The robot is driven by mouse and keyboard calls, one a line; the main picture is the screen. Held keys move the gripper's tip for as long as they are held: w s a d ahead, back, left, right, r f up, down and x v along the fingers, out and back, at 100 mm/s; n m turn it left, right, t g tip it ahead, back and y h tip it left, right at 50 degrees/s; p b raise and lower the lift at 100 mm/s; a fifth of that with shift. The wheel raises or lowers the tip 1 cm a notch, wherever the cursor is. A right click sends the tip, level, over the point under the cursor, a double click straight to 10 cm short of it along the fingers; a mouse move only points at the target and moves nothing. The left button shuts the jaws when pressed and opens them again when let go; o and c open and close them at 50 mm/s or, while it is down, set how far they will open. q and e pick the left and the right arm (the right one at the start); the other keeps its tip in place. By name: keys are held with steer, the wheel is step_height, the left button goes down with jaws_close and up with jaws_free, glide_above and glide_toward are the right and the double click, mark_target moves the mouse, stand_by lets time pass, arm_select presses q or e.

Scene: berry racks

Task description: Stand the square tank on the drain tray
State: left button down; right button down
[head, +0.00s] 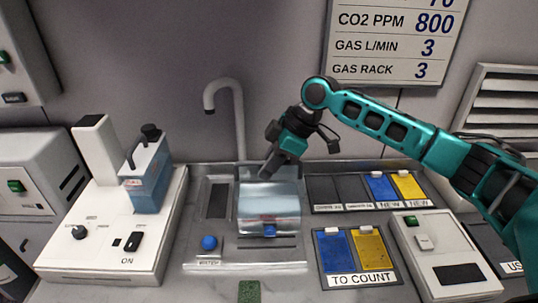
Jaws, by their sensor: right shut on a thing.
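The square tank (268,208) is a clear, pale-blue box with a small blue part low on its front. It is upright at the grey drain tray (217,245) in the middle of the bench, below the grey spout. My right gripper (269,172) points down at the tank's top back edge and is shut on it. The fingertips are small and partly hidden against the tank. I cannot tell whether the tank's base touches the tray or hangs just above it. My left gripper is not in view.
A grey curved spout (239,115) rises behind the tank. At left, a blue can (148,185) with a black cap stands on a white machine (110,255). Right of the tank lie blue and yellow cards in a "TO COUNT" holder (358,280) and a white device (445,245).

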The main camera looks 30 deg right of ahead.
steer(key=c, duration=1.5)
jaws_free()
steer(key=shift+c, duration=0.2)
steer(key=o, duration=0.4)
steer(key=shift+o, duration=0.2)
steer(key=v, duration=1.2)
